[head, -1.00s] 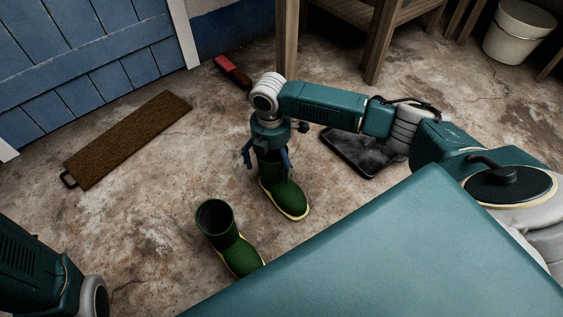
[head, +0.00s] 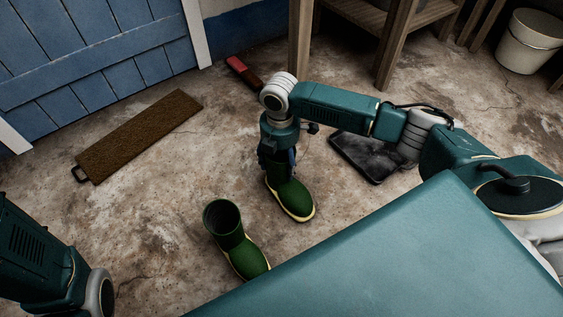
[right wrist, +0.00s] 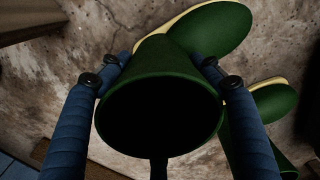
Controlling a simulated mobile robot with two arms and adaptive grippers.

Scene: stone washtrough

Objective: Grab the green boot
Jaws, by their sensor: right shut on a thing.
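Two green boots with pale yellow soles stand on the stone floor in the head view. My right gripper (head: 277,160) is shut on the shaft of the farther green boot (head: 290,196), which stands upright. The right wrist view looks down on this boot's dark opening (right wrist: 160,112), with a blue finger against each side of the shaft. The top of the shaft is hidden by the gripper in the head view. The nearer green boot (head: 236,241) stands apart, closer to me. My left arm shows at the lower left, but its gripper is out of view.
A brown mat or board (head: 140,136) with a handle lies at left by the blue door. A dark tray (head: 372,155) lies right of the held boot. A red-ended tool (head: 240,70) lies behind. A wooden stand (head: 300,45) and white bucket (head: 528,42) are at the back.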

